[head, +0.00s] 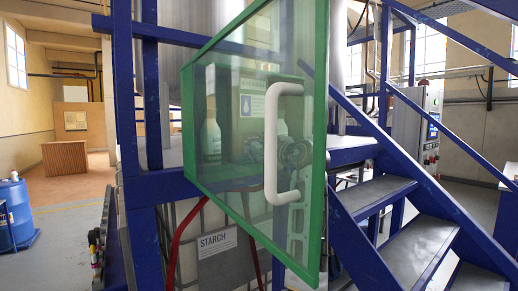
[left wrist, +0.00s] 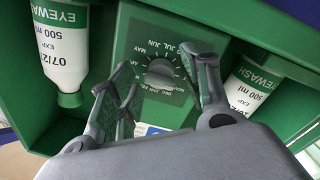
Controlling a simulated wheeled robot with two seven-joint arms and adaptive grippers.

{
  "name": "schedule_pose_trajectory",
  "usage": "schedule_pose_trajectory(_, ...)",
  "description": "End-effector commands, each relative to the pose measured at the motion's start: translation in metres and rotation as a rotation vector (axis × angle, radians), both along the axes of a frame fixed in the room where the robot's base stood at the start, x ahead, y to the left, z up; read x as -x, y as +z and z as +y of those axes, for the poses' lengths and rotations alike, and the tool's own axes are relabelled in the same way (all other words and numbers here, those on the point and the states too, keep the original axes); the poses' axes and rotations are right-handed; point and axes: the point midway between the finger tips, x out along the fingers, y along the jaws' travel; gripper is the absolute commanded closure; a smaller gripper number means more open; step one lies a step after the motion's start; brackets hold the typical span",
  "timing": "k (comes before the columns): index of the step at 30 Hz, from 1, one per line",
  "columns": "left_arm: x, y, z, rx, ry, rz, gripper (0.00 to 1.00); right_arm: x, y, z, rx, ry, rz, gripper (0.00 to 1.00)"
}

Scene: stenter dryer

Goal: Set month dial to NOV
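The month dial (left wrist: 160,74) is a grey round knob on a green panel in the left wrist view, ringed by month names. JUN and JUL are above it, MAY is at its left, DEC and JAN are below, and NOV is at its lower right. Which month it points to is not clear. My left gripper (left wrist: 158,85) is open, with one finger on each side of the dial. Contact with the dial cannot be made out. In the head view the green eyewash station (head: 240,105) shows faintly through a glass door. My right gripper is not seen.
Eyewash bottles (left wrist: 62,45) (left wrist: 245,88) flank the dial panel. In the head view a green-framed glass door (head: 318,130) with a white handle (head: 271,150) stands before the station. Blue metal stairs (head: 415,245) rise at the right. A blue drum (head: 14,205) stands at the far left.

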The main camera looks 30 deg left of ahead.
Motion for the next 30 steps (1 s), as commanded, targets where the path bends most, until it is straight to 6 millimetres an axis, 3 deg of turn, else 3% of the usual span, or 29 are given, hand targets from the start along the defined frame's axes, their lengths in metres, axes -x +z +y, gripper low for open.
schedule_pose_trajectory(1,0.0000,0.0000,0.0001,0.000,0.000,0.000,0.61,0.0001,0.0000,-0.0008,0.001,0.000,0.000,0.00)
schedule_pose_trajectory(9,0.0001,-0.0001,0.0003,0.000,0.000,0.000,0.96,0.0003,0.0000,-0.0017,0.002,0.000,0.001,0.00)
schedule_pose_trajectory(20,0.0002,0.0001,0.0003,-0.014,0.001,0.034,0.96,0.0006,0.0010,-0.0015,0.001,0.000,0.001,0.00)
schedule_pose_trajectory(30,0.0000,0.0011,-0.0001,-0.076,0.000,0.182,0.96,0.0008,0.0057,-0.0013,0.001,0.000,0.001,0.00)
